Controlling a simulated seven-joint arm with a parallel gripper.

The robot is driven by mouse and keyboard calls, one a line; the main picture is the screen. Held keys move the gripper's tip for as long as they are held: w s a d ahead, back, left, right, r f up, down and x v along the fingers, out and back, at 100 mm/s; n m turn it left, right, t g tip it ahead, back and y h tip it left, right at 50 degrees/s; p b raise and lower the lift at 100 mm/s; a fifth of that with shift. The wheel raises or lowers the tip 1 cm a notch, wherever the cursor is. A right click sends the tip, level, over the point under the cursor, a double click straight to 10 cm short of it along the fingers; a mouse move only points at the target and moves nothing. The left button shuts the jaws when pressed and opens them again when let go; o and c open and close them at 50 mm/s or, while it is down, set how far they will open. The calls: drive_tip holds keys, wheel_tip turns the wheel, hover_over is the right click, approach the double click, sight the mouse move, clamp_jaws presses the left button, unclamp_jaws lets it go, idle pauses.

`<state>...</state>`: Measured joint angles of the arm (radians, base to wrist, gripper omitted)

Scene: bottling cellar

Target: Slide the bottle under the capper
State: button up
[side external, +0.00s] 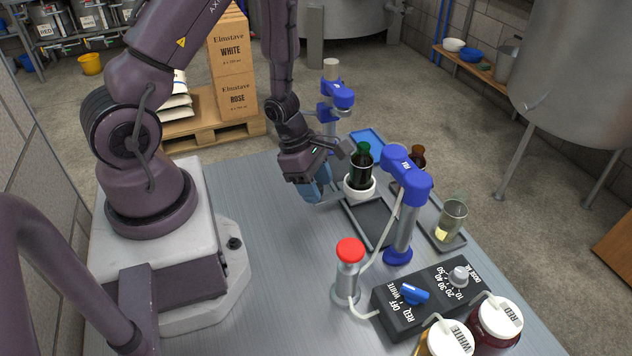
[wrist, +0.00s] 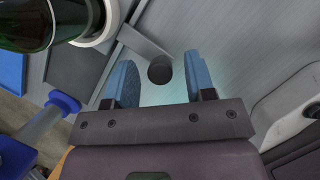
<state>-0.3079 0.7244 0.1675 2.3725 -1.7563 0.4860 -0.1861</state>
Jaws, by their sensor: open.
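In the wrist view the bottle (wrist: 25,22) and holder (wrist: 97,28) are at the upper left. A grey bar runs from near the holder to a dark round knob (wrist: 160,69). My gripper (side external: 318,188) is open, left of the holder; in the wrist view its blue fingers (wrist: 161,85) stand on either side of the knob, with gaps visible. Two blue-headed stands show: one behind (side external: 338,95), one at front right (side external: 406,172). I cannot tell surely which is the capper.
A brown bottle (side external: 417,160) and a beaker with yellow liquid (side external: 453,222) stand right of the front stand. A red-topped post (side external: 349,268), a control box (side external: 430,297) and two jars stand at the front. A blue tray (side external: 368,143) lies behind. The table left of my gripper is clear.

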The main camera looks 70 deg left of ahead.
clamp_jaws()
drive_tip(key=shift+a, duration=3.55)
unclamp_jaws()
drive_tip(key=shift+r, duration=0.1)
drive_tip(key=v, duration=1.3)
